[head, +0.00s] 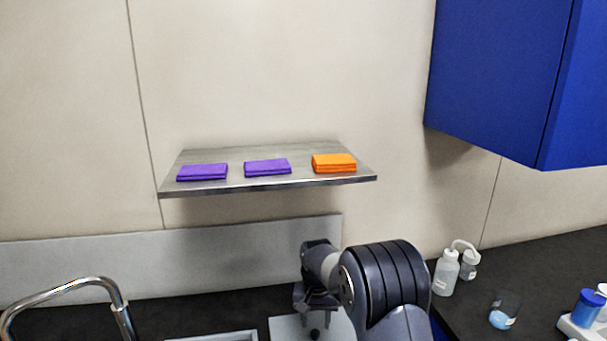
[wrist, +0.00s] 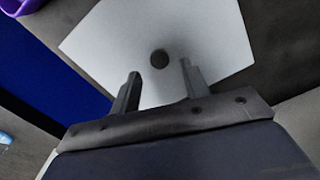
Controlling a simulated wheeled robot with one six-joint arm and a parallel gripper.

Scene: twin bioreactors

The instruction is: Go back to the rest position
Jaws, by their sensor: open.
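My gripper (wrist: 158,80) shows in the wrist view with its two fingers apart and nothing between them. Beyond the fingers is a pale grey flat surface with a dark round spot (wrist: 160,58). In the head view my arm reaches forward at the bottom centre, below the wall shelf. The gripper end (head: 315,300) points down over the light surface beside the sink, and its fingers are hard to make out there.
A metal wall shelf (head: 230,189) holds two purple folded cloths (head: 202,172) (head: 267,167) and an orange one (head: 334,163). A blue cabinet (head: 500,80) hangs at upper right. A faucet (head: 70,287) stands left. A wash bottle (head: 446,272) and beaker (head: 504,312) stand right.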

